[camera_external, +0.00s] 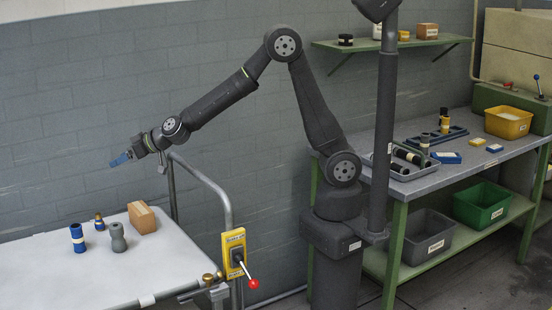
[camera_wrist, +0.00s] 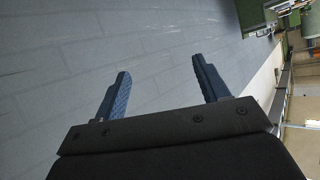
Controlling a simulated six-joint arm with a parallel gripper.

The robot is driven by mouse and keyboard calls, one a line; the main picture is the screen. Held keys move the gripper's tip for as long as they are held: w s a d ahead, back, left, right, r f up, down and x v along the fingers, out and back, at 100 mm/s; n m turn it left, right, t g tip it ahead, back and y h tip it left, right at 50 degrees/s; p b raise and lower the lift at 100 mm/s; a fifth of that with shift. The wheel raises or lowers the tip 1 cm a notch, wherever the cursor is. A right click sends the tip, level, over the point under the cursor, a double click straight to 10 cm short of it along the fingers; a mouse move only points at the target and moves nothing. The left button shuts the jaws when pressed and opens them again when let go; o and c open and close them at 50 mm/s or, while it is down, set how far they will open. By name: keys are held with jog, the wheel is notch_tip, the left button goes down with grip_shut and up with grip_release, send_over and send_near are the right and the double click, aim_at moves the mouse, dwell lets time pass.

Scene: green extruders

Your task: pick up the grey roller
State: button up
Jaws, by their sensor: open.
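The grey roller (camera_external: 118,238) stands upright on the white table (camera_external: 180,262) in the external view. It is a spool shape, narrow in the middle. My gripper (camera_external: 117,160) is above and behind the table, well apart from the roller, with its blue fingers pointing left. In the wrist view my gripper (camera_wrist: 162,88) has its two blue fingers spread wide with nothing between them. The wrist view shows the grey wall behind the fingers, and the roller is not visible there.
A blue and dark roller (camera_external: 77,238) stands left of the grey roller. A metal rail (camera_external: 222,195) with a yellow lever box (camera_external: 235,254) borders the table's right side.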

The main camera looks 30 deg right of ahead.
jog(key=s+d+f+m+t+h, duration=0.1)
jog(key=s+f+t, duration=0.1)
jog(key=s, duration=0.7)
jog(key=s+d+f+m+t+h, duration=0.1)
jog(key=s+f, duration=0.1)
jog(key=s, duration=0.8)
send_near(113, 232)
jog(key=s+d, duration=0.1)
jog(key=d, duration=0.4)
jog(key=x, duration=1)
jog(key=shift+w+a+r, duration=0.2)
jog(key=shift+a+r, duration=0.05)
jog(key=shift+a, duration=0.15)
jog(key=shift+s+a+x, duration=0.15)
jog(key=shift+x, duration=1.3)
jog(key=shift+s+a+x, duration=0.1)
jog(key=shift+x, duration=1.3)
jog(key=shift+f, duration=0.1)
jog(key=c, duration=1.2)
